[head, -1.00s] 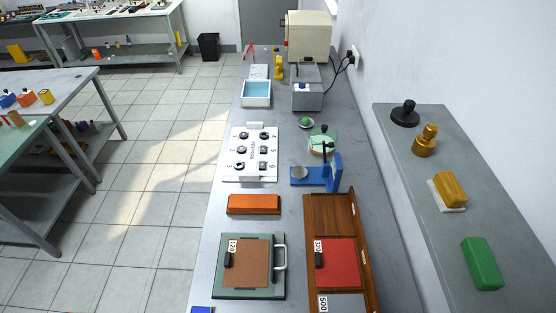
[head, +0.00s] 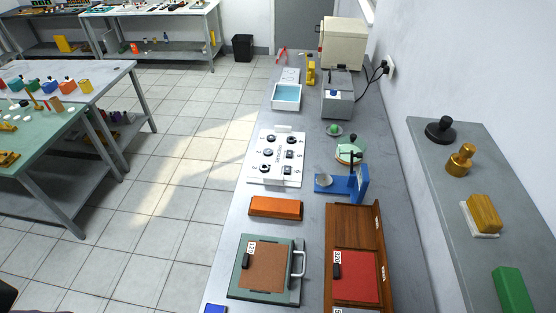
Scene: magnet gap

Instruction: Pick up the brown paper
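The brown paper (head: 265,266) is a flat brown sheet on a dark green plate (head: 238,291) near the front of the grey bench. A small black block and a white label (head: 250,247) lie at its left edge. The plate has a pale handle (head: 299,262) on its right side. Neither of my grippers shows in the head view.
A wooden tray (head: 355,217) with a red sheet (head: 360,276) stands right of the plate. An orange block (head: 275,207) lies behind the plate. A blue stand (head: 361,184) and a white board (head: 291,176) with dark parts are farther back. A wall shelf (head: 468,200) is at right.

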